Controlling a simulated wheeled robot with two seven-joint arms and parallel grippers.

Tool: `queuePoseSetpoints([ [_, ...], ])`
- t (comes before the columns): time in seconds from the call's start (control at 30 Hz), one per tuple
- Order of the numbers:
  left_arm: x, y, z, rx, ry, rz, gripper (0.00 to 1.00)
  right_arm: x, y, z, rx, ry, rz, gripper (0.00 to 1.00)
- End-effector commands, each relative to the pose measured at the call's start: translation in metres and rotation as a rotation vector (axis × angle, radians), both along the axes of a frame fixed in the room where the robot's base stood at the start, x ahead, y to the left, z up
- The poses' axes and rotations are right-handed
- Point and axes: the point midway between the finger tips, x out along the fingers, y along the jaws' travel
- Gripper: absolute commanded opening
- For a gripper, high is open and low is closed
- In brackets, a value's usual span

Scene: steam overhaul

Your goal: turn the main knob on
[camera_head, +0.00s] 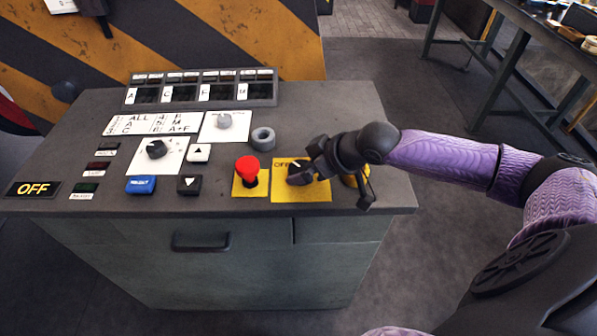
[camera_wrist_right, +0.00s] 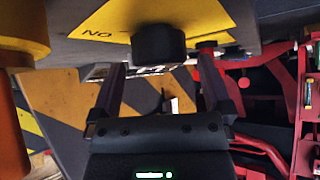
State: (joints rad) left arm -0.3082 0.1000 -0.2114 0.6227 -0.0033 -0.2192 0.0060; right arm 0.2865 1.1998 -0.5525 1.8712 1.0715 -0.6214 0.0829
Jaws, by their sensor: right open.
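The main knob is a black knob (camera_wrist_right: 158,43) on a yellow plate (camera_head: 315,194), whose OFF label shows in the head view. In the right wrist view the plate's ON label appears upside down. My right gripper (camera_head: 305,174) is over the plate at the knob, and its black fingers hide part of the knob. In the right wrist view the gripper (camera_wrist_right: 163,88) is open, its two fingers spread to either side of the knob's line. I cannot tell whether either finger touches it. My left gripper is not in view.
A red mushroom button (camera_head: 248,167) stands just left of the plate. A yellow cylinder (camera_head: 355,178) is close on its right, partly behind my gripper. A black sign (camera_head: 33,189) at the console's left reads OFF. The console (camera_head: 365,204) also carries other knobs and buttons.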

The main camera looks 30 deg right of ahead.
Motion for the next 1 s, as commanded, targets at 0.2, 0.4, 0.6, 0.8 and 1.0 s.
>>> queuePoseSetpoints([
  [0.2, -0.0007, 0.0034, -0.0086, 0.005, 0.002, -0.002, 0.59, 0.0134, 0.0058, -0.0147, -0.001, 0.0, -0.001, 1.0],
  [0.4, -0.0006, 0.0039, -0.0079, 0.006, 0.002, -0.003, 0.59, 0.014, 0.0062, -0.0148, -0.001, 0.001, -0.001, 1.0],
  [0.6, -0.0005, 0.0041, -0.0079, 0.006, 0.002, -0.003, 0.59, 0.014, 0.006, -0.0146, -0.001, 0.0, -0.001, 0.7],
  [0.8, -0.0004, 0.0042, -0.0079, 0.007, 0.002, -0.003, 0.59, 0.0139, 0.0059, -0.0147, -0.001, -0.001, -0.001, 0.28],
  [1.0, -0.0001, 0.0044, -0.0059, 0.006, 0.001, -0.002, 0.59, 0.0138, 0.0061, -0.0139, -0.001, 0.0, -0.006, 0.13],
])
